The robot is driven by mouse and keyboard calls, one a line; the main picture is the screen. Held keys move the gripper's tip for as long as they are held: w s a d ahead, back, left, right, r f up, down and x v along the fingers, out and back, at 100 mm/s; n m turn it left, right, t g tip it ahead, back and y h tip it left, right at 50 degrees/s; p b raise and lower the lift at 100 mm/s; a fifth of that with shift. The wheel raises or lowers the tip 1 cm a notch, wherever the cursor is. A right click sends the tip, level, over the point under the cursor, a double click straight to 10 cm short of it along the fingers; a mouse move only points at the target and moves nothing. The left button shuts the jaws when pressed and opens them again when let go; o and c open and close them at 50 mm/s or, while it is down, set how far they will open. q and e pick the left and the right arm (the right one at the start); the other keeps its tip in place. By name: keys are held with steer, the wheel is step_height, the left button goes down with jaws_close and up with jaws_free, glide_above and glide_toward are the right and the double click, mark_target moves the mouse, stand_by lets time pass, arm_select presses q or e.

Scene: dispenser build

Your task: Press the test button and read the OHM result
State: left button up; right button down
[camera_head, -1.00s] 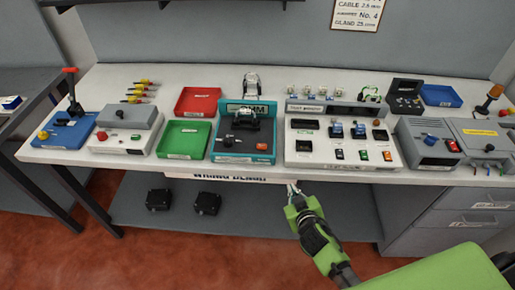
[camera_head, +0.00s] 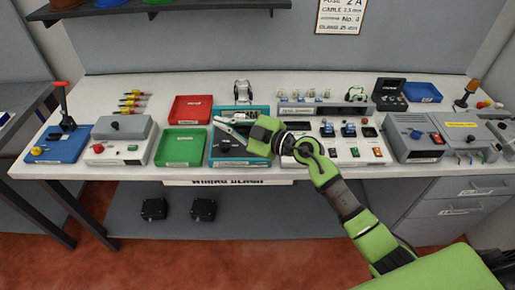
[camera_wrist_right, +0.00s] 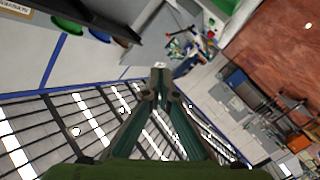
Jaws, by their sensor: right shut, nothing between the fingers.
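The teal OHM tester (camera_head: 219,158) sits on the wiring bench, between the green tray and the grey-white test panel. A dark unit with a knob (camera_head: 226,143) shows on its deck. My right gripper (camera_head: 224,124) reaches in from the right over the tester, its fingers pointing left and closed together with nothing between them. My gripper and forearm hide much of the tester, including its right side and its OHM sign, so no button or reading can be made out. In the right wrist view the closed fingertips (camera_wrist_right: 160,70) show against a distant floor and striped surface. My left gripper is not in view.
A green tray (camera_head: 181,147) and a red tray (camera_head: 190,108) stand left of the tester. The white panel with coloured switches (camera_head: 352,152) stands to its right, partly behind my arm. A silver clamp-like item (camera_head: 243,92) stands behind the tester.

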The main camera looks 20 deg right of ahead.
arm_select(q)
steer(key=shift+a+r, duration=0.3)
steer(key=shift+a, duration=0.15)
arm_select(e)
steer(key=w+d+f+m+g+h, duration=0.1)
steer(key=d+f+g+h, duration=0.1)
steer(key=d, duration=0.3)
steer(key=w+d+f+g+h, duration=0.2)
steer(key=d+f+h, duration=0.1)
steer(key=d+h, duration=0.2)
steer(key=shift+d+m, duration=0.4)
steer(key=shift+d, duration=0.4)
step_height(320, 180, down, 8)
steer(key=b, duration=0.6)
arm_select(q)
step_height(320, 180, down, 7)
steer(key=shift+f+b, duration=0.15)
steer(key=shift+b, duration=0.25)
arm_select(e)
steer(key=shift+f, duration=0.45)
steer(key=shift+f, duration=0.35)
